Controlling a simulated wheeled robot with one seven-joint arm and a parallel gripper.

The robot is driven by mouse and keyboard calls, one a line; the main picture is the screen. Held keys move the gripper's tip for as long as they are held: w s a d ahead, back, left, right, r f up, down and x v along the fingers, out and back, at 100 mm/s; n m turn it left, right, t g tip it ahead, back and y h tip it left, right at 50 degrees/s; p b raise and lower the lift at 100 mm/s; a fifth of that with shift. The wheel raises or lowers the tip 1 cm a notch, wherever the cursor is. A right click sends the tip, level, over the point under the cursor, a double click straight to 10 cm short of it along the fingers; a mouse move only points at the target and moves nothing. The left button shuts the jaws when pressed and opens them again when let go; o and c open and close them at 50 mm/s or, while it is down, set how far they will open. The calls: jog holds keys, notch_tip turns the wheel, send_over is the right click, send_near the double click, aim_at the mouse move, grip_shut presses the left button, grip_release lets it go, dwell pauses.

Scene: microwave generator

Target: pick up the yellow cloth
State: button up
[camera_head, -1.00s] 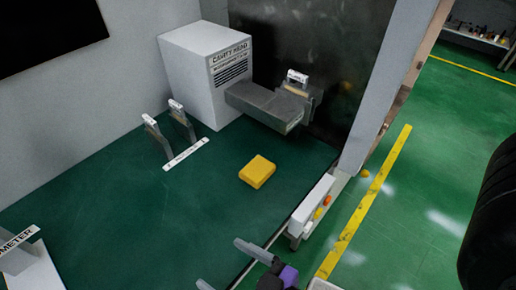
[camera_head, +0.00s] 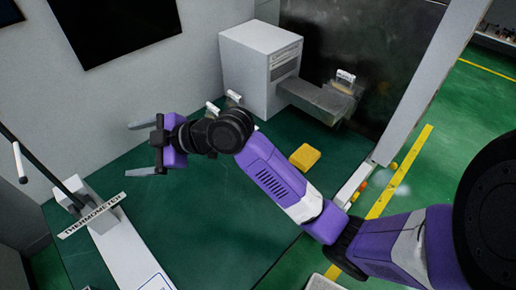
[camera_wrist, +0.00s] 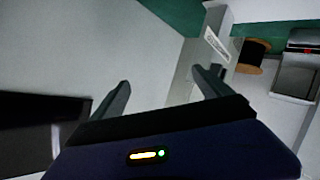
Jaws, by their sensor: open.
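The yellow cloth (camera_head: 304,157) is a small folded block lying flat on the green table top (camera_head: 200,230), in the head view. It sits right of the middle, in front of the grey metal arm of the white box. My gripper (camera_head: 140,148) is well to the left of the cloth, raised above the table and pointing left. Its two fingers are spread apart with nothing between them. The wrist view also shows my open gripper (camera_wrist: 163,78), facing the wall and some equipment. The cloth does not show in that view.
A white cavity box (camera_head: 262,65) stands at the back with a metal waveguide (camera_head: 318,100). The thermometer stand (camera_head: 95,215) is at the left. A white strip with coloured buttons (camera_head: 352,186) lies along the table's right edge.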

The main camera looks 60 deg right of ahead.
jog(key=s+d+f+n+g+h+p, duration=0.1)
jog(key=s+d+f+n+g, duration=0.2)
jog(key=d, duration=0.5)
jog(key=n+g+h+p, duration=0.2)
jog(key=g+h, duration=0.2)
jog(key=g, duration=0.6)
send_over(306, 155)
jog(key=f, duration=0.6)
jog(key=shift+w+d+f, duration=0.15)
jog(key=shift+w+f, duration=0.15)
jog(key=shift+s+d+f+p, duration=0.1)
jog(key=shift+s+f+p, duration=0.05)
jog(key=shift+f+p, duration=0.2)
jog(key=shift+a+f+p, duration=0.2)
jog(key=shift+f+p, duration=0.65)
jog(key=shift+f, duration=2.6)
jog(key=c, duration=1.4)
